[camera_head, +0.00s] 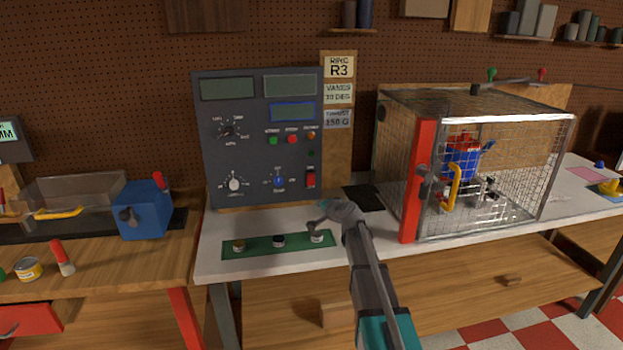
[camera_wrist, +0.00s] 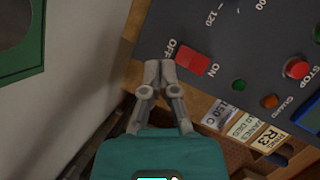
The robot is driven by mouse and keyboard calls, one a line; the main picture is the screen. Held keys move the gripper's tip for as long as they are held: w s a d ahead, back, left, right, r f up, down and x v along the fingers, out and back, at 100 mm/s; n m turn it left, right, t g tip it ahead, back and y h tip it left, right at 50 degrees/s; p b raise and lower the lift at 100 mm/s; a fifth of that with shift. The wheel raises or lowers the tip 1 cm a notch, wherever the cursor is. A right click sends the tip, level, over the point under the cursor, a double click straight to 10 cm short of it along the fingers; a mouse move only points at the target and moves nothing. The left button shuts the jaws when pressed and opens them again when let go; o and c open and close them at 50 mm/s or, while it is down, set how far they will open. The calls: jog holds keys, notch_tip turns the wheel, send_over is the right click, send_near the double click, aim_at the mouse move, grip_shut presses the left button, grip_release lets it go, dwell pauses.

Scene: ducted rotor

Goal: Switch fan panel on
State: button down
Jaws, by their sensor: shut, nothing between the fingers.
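The fan panel (camera_head: 255,135) is a dark grey upright box at the back of the white bench in the head view. It has blank displays, knobs and small coloured buttons. A red rocker switch (camera_head: 310,178) sits at its lower right. In the wrist view the red switch (camera_wrist: 192,63) lies between the labels OFF and ON; its tilt is hard to read. My gripper (camera_wrist: 160,68) is shut and empty, its tips appearing just left of the switch, near the OFF end. I cannot tell whether they touch the panel. In the head view my arm reaches up from below.
A wire cage (camera_head: 490,165) with a red post holds a blue and red rotor, right of the panel. A green strip (camera_head: 265,252) with several small items lies in front of the panel. A red stop button (camera_wrist: 296,68) is near the switch in the wrist view.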

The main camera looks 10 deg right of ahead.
aim_at(310, 179)
jog(key=shift+w+r, duration=0.1)
jog(key=shift+w, duration=0.05)
jog(key=shift+w+r+p, duration=0.6)
jog(key=shift+w, duration=0.65)
jog(key=shift+w+r+p, duration=0.55)
jog(key=shift+w+p, duration=0.1)
jog(key=shift+w, duration=0.65)
jog(key=shift+w+r+p, duration=0.6)
jog(key=shift+w, duration=0.65)
jog(key=shift+w+r+p, duration=0.35)
jog(key=shift+w+r, duration=0.05)
jog(key=shift+w, duration=0.4)
jog(key=shift+s+f, duration=0.1)
jog(key=shift+s, duration=0.05)
jog(key=shift+s+f+b, duration=0.3)
jog(key=shift+s+b, duration=0.05)
jog(key=shift+s, duration=0.3)
jog(key=shift+s, duration=0.15)
jog(key=s, duration=0.1)
jog(key=s+f+b, duration=0.1)
jog(key=s, duration=0.1)
jog(key=s+f+b, duration=0.1)
jog(key=shift+s, duration=0.15)
dwell(0.6)
